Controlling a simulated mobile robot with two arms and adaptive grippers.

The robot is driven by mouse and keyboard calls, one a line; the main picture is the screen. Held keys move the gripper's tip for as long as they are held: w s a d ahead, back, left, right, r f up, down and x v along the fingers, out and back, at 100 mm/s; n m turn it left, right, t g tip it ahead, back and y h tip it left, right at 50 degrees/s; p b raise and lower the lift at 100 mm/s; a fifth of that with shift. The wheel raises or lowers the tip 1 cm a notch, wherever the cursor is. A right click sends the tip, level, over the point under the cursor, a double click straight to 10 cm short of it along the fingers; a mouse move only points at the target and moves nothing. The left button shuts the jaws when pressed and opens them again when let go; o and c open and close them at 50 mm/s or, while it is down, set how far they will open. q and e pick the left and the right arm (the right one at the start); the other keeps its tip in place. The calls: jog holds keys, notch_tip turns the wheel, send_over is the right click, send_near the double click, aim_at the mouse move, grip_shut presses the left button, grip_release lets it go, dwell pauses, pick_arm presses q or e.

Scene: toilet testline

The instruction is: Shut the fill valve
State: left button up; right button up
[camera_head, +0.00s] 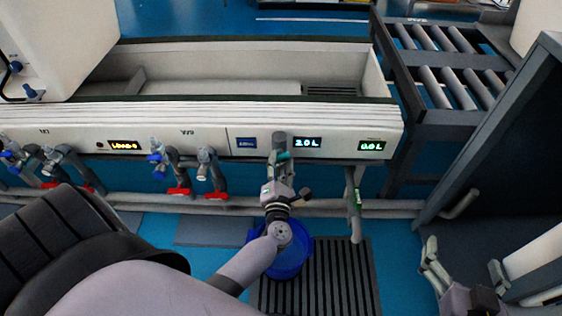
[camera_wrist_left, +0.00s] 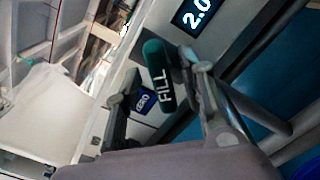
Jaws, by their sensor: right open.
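The fill valve's dark green handle (camera_wrist_left: 158,76), lettered FILL, stands out from the white panel in the left wrist view. In the head view its teal end (camera_head: 284,156) shows below the panel, partly hidden by my gripper. My left gripper (camera_head: 279,168) is at the valve; in the wrist view its fingers (camera_wrist_left: 160,92) are spread on either side of the handle, and I see no firm grip. A display (camera_head: 307,143) beside the valve reads 2.0 L. My right gripper (camera_head: 462,268) is open and empty at the lower right, far from the valve.
A blue bucket (camera_head: 288,256) stands on a floor grate (camera_head: 340,285) below the valve. Red-handled and blue-handled taps (camera_head: 180,192) line the panel to the left. Another display (camera_head: 372,146) reads 0.0 L. A roller conveyor (camera_head: 440,88) and a dark cabinet (camera_head: 500,150) are at the right.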

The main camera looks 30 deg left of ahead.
pick_arm(q)
jog(key=shift+w+a, duration=0.3)
jog(key=shift+w, duration=0.15)
grip_shut()
dwell(0.3)
